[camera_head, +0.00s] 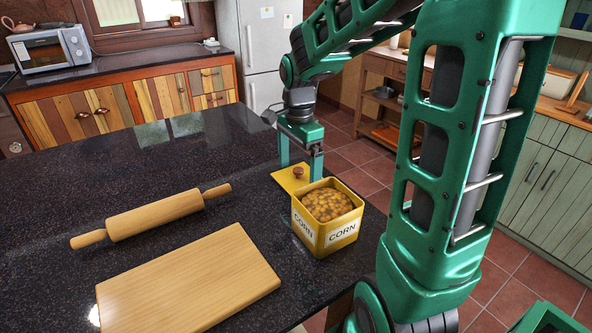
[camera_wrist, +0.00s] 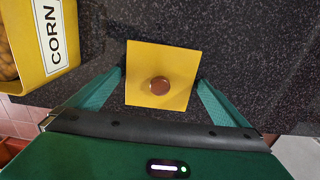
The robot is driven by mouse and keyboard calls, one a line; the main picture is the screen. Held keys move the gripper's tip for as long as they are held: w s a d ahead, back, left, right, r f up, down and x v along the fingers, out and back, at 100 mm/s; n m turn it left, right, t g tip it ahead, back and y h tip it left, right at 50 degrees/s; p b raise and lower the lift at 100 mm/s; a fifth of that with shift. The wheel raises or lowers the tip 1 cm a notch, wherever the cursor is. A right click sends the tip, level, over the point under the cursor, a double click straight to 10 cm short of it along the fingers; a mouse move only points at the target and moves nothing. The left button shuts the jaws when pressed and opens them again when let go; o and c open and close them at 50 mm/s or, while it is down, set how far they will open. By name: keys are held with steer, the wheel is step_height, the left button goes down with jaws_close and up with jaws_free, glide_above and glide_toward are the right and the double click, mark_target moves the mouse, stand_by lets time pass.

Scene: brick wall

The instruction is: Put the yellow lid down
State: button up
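The yellow lid (camera_head: 287,180) is a flat square plate with a round brown knob (camera_head: 298,172). It appears to lie flat on the dark speckled counter, just behind the corn canister (camera_head: 321,239). In the wrist view the lid (camera_wrist: 141,62) is centred below my gripper (camera_wrist: 161,76), with the knob (camera_wrist: 159,86) between the fingers. My gripper (camera_head: 300,173) points down over the lid. Its fingers are wide apart and clear of the knob. The yellow canister is open at the top, full of corn, and labelled CORN. It also shows in the wrist view (camera_wrist: 29,80).
A wooden rolling pin (camera_head: 152,214) and a cutting board (camera_head: 188,284) lie on the counter (camera_head: 110,180) to the left. The counter's right edge runs close beside the canister and lid. The counter behind the rolling pin is clear.

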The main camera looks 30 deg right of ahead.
mark_target(298, 169)
step_height(298, 169, up, 12)
steer(key=shift+r, duration=0.15)
stand_by(0.7)
stand_by(0.4)
